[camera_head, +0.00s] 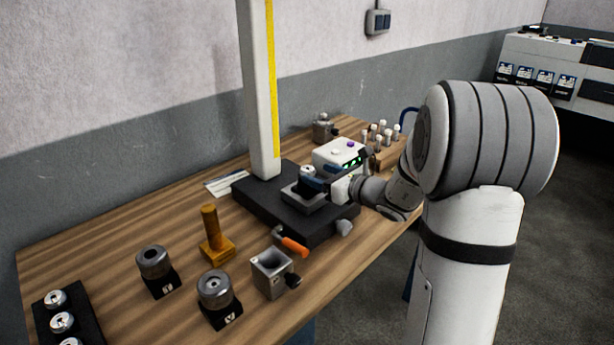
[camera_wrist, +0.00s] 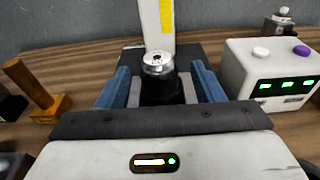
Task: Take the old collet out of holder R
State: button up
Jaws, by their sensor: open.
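My gripper (camera_wrist: 161,86) is open, with its two blue fingers on either side of a dark round body (camera_wrist: 160,92) topped by a silver ring-shaped part (camera_wrist: 158,61). There is a visible gap on both sides. In the head view my gripper (camera_head: 322,186) is over the black base of the column stand, and a silver top (camera_head: 307,171) shows beside it. Two grey round holders (camera_head: 154,262) (camera_head: 214,287) stand on black bases with white marks at the front left. I cannot tell which holder is R, nor whether the silver part is the old collet.
A white column (camera_head: 262,90) rises behind the black base (camera_head: 258,189). A white box (camera_wrist: 270,70) with green displays stands to the right. A brass-coloured post (camera_head: 211,235), a grey square block (camera_head: 270,274), an orange handle (camera_head: 293,245) and a black tray (camera_head: 83,318) occupy the near left table.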

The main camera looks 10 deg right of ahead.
aim_at(313, 172)
jog(key=p+x, duration=0.1)
jog(key=x, duration=0.4)
jog(key=shift+a, duration=0.1)
jog(key=shift+s+r, duration=0.1)
jog(key=shift+s, duration=0.05)
jog(key=c, duration=1.1)
